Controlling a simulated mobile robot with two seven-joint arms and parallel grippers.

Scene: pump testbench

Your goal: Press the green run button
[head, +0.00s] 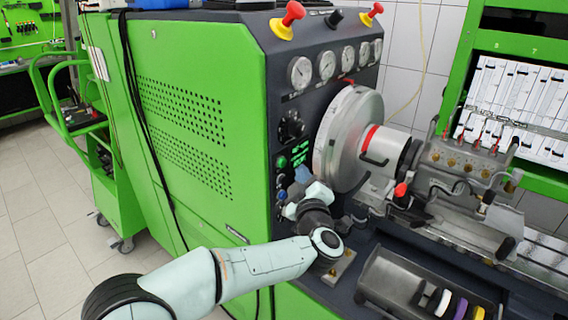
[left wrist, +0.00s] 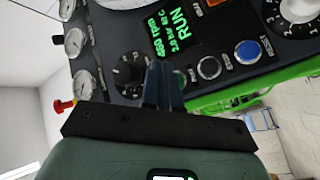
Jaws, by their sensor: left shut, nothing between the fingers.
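The green run button (head: 281,162) is on the dark control panel of the green test bench, left of the lit display (head: 300,149). In the left wrist view the display (left wrist: 172,36) reads RUN, with 450 rpm. My left gripper (head: 301,174) is shut and empty, close in front of the panel just below the display. In the left wrist view its fingertips (left wrist: 163,72) cover most of the green button (left wrist: 182,78); only a sliver of green shows beside them. Whether they touch the button cannot be told. My right gripper is not in view.
A black knob (left wrist: 129,70), a dark button (left wrist: 208,67) and a blue button (left wrist: 247,50) sit close around the fingers. A large metal disc (head: 345,140) stands right of the gripper. Red emergency knobs (head: 287,20) top the bench.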

